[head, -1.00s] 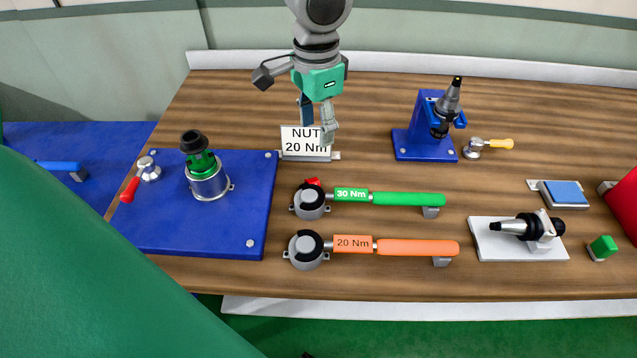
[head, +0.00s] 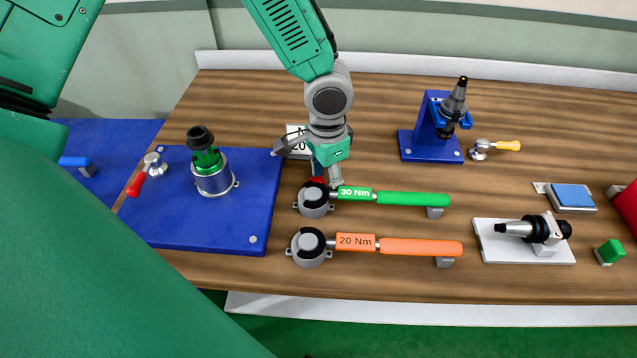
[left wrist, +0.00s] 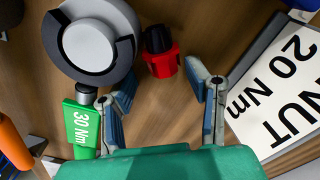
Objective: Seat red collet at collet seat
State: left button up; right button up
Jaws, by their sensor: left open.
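The red collet (head: 315,182), a small red piece with a dark top, is on the table behind the 30 Nm wrench's round head and partly hidden by it in the head view. In the left wrist view the red collet (left wrist: 161,62) shows just beyond and between the fingertips, apart from both. My left gripper (head: 326,182) is open, empty and low over the table, pointing down at the collet. The collet seat cannot be told for sure; a silver ring (head: 215,180) on the blue plate holds a green, black-topped piece. My right gripper is not in view.
The 30 Nm wrench (head: 410,199) lies close to my left gripper, with the 20 Nm wrench (head: 418,247) in front. The NUT 20 Nm sign (left wrist: 285,85) stands close to one finger. A blue stand (head: 428,145) and white plate (head: 530,255) are to the right.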

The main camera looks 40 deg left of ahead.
pick_arm(q)
jog(key=shift+s+a, duration=0.1)
jog(key=shift+a, duration=0.4)
grip_shut()
jog(key=shift+a+f, duration=0.1)
jog(key=shift+a, duration=0.1)
